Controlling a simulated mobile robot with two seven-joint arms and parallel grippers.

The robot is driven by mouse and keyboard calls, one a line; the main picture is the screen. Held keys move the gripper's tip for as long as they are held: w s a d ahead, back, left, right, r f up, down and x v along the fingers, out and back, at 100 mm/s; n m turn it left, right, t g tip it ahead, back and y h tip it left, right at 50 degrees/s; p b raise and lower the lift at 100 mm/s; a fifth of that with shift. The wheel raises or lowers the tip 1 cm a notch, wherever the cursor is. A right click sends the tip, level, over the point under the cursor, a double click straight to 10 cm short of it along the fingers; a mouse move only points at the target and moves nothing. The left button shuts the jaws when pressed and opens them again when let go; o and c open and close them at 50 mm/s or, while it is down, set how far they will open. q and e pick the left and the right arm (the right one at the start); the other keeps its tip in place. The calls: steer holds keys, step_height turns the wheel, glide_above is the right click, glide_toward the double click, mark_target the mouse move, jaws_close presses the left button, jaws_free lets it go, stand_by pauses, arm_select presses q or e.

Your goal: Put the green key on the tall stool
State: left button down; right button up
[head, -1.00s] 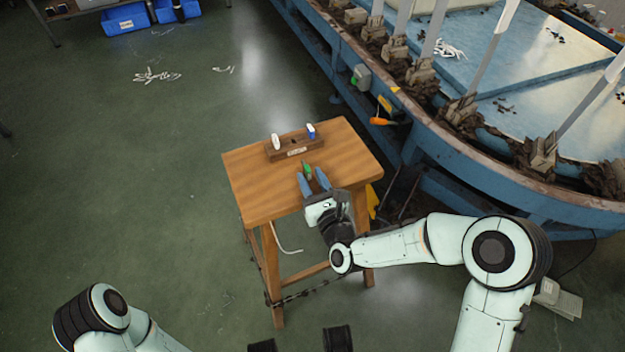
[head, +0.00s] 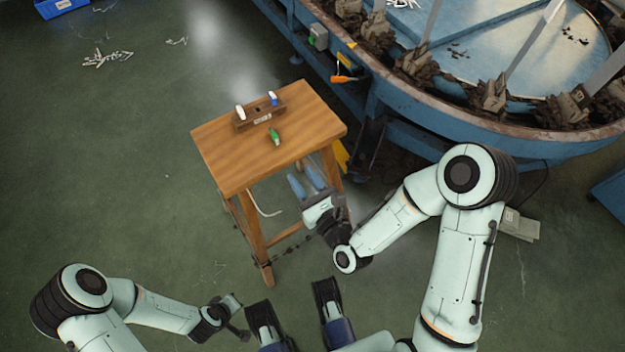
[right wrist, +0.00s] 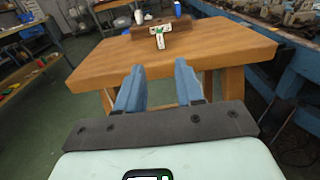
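The green key (head: 274,136) lies on the top of the wooden tall stool (head: 220,160), just in front of a dark wooden block. In the right wrist view the green key (right wrist: 159,40) shows with a pale part, near the far side of the stool top (right wrist: 200,62). My right gripper (head: 305,181) is open and empty, in front of the stool's near edge and apart from the key. Its two blue fingers (right wrist: 158,82) stand spread in the right wrist view. My left gripper (head: 238,314) is low at the bottom of the head view; its fingers are too unclear to read.
The wooden block (head: 246,119) on the stool holds a white key (head: 240,113) and a blue key (head: 273,98). A large blue-framed machine (head: 400,95) stands at the right behind the stool. Open green floor (head: 110,160) lies to the left.

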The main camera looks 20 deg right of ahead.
steer(key=s+d+f+n+g, duration=0.15)
steer(key=f+n+g, duration=0.25)
steer(key=f+n, duration=0.4)
steer(key=s+d+f+n+g, duration=0.1)
steer(key=s+f+n+g, duration=0.15)
steer(key=f+n, duration=0.55)
steer(key=s+d+f+n+g+h, duration=0.1)
steer(key=s+d+f+n+g, duration=0.2)
steer(key=s+f+n+g, duration=0.5)
steer(key=s+f+n, duration=0.4)
steer(key=f+n, duration=0.1)
steer(key=f, duration=0.2)
steer(key=shift+s+f, duration=0.2)
steer(key=shift+f, duration=0.05)
